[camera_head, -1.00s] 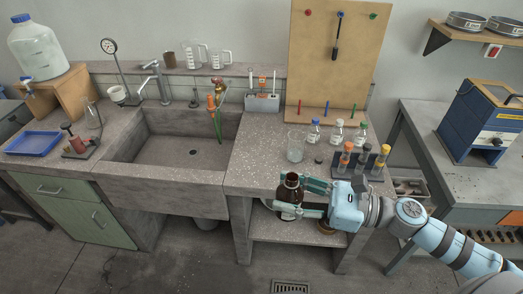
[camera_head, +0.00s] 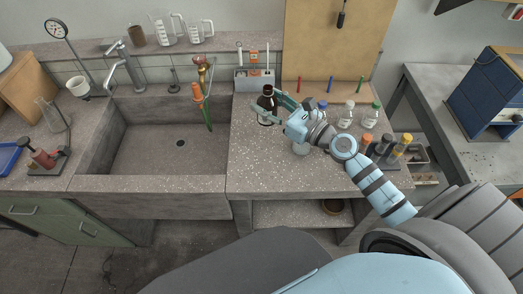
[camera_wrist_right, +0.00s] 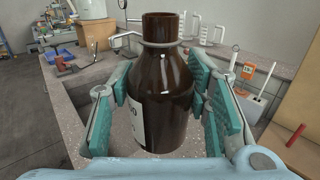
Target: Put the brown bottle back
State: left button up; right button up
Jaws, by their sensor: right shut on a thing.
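The brown bottle (camera_head: 266,104) is upright above or on the back part of the bench top, right of the sink. My right gripper (camera_head: 277,108) is shut on it, with its fingers on both sides of the body. In the right wrist view the brown bottle (camera_wrist_right: 162,95) stands between the teal finger pads, its open neck up and a white label partly showing on its left. I cannot tell whether its base touches the bench. My left gripper is not in view.
A caddy (camera_head: 254,79) with brushes stands just behind the bottle. Small capped bottles (camera_head: 346,114) and a rack of vials (camera_head: 388,148) are to the right. The sink (camera_head: 160,140) lies left; bench top (camera_head: 255,165) in front is clear.

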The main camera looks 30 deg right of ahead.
jog(key=shift+m+h, duration=0.5)
jog(key=shift+h, duration=0.2)
jog(key=w+f+b, duration=0.1)
jog(key=f+b, duration=0.4)
jog(key=f, duration=0.2)
jog(key=w+f+b, duration=0.1)
jog(key=f+b, duration=0.4)
jog(key=f, duration=0.2)
jog(key=w+f+b, duration=0.2)
jog(key=f+b, duration=0.3)
jog(key=f, duration=0.2)
jog(key=shift+a+f, duration=0.1)
jog(key=shift+f, duration=0.15)
jog(key=shift+w+f, duration=0.1)
jog(key=shift+f, duration=0.15)
jog(key=shift+r, duration=0.2)
jog(key=shift+f, duration=0.2)
jog(key=o, duration=1.4)
